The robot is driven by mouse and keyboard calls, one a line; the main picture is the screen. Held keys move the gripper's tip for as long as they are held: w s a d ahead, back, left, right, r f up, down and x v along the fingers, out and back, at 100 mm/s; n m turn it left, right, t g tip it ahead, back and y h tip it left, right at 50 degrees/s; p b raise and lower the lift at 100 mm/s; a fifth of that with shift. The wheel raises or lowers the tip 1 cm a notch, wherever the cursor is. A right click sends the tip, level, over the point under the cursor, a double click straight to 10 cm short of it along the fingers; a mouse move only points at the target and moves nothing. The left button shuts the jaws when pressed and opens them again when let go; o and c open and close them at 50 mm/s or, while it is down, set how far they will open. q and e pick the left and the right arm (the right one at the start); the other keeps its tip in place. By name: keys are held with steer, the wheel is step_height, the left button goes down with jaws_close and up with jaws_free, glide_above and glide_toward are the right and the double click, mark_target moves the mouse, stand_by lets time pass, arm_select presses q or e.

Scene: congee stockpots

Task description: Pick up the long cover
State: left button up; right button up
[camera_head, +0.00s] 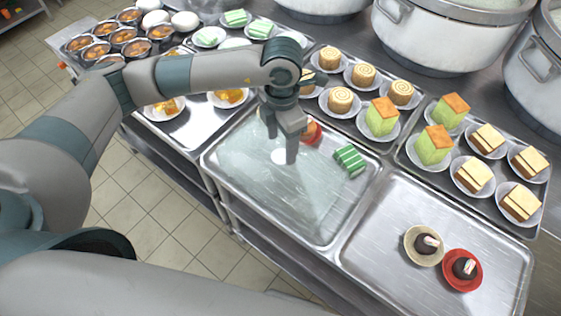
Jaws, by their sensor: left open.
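The long cover (250,185) looks like a clear, glassy sheet over the metal tray left of centre, with a pale round knob (279,156) in its middle. Its exact edges are hard to make out against the tray. My left gripper (291,155) points down right beside the knob, with its fingertips overlapping it in the picture. It is open; whether it touches the knob I cannot tell. My right gripper is not in view.
The right tray (390,225) holds two dark cakes. Crowded trays of plated cakes and large stockpots (440,35) stand behind.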

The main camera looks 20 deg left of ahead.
mark_target(280, 155)
arm_select(q)
steer(key=shift+a+f+p, duration=0.1)
steer(key=shift+f+p, duration=0.25)
step_height(280, 155, down, 2)
steer(key=shift+f+p, duration=0.1)
steer(key=shift+p, duration=0.4)
steer(key=shift+f, duration=0.5)
jaws_close()
